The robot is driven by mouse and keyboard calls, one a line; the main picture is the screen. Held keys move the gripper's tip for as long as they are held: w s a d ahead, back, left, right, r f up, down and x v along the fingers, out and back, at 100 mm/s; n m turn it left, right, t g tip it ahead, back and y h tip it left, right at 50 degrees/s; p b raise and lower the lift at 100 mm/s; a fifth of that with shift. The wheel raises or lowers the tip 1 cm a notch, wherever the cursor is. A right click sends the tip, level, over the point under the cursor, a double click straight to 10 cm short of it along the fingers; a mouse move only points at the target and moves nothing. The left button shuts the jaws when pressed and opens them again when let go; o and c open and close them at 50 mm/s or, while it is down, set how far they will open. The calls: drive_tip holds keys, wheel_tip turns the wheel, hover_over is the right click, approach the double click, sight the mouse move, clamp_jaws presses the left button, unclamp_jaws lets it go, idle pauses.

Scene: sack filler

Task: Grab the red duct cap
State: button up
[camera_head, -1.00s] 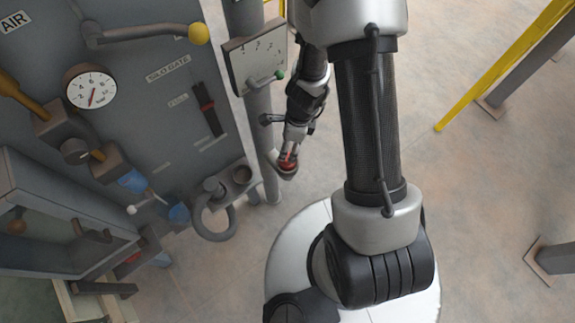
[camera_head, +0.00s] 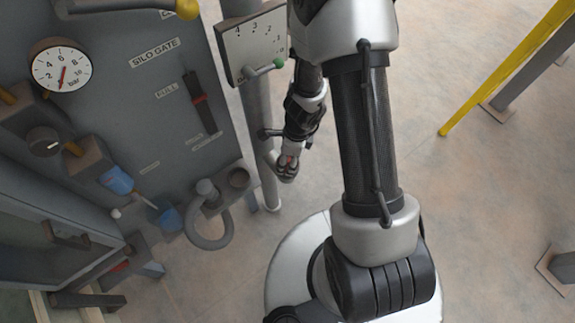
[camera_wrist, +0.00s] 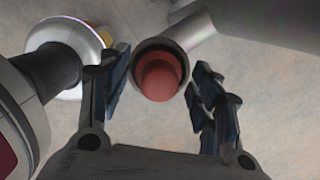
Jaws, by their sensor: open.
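The red duct cap (camera_wrist: 160,78) shows in the wrist view as a round red piece in the mouth of a grey duct (camera_wrist: 184,47). My gripper (camera_wrist: 155,88) is open, with one dark finger on each side of the cap and gaps between fingers and cap. I cannot tell how deep the fingertips are along the cap. In the head view my gripper (camera_head: 287,170) is small, at the lower end of the grey post; only a trace of red shows there and the cap is mostly hidden.
A grey panel (camera_head: 150,110) with a pressure gauge (camera_head: 61,66), blue-handled valves and a hose loop (camera_head: 209,232) stands at the left. A lever plate (camera_head: 252,45) sits on the post above my gripper.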

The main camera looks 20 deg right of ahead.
drive_tip(key=shift+r, duration=0.1)
drive_tip(key=shift+c, duration=0.2)
drive_tip(key=shift+s, duration=0.1)
drive_tip(key=c, duration=1.2)
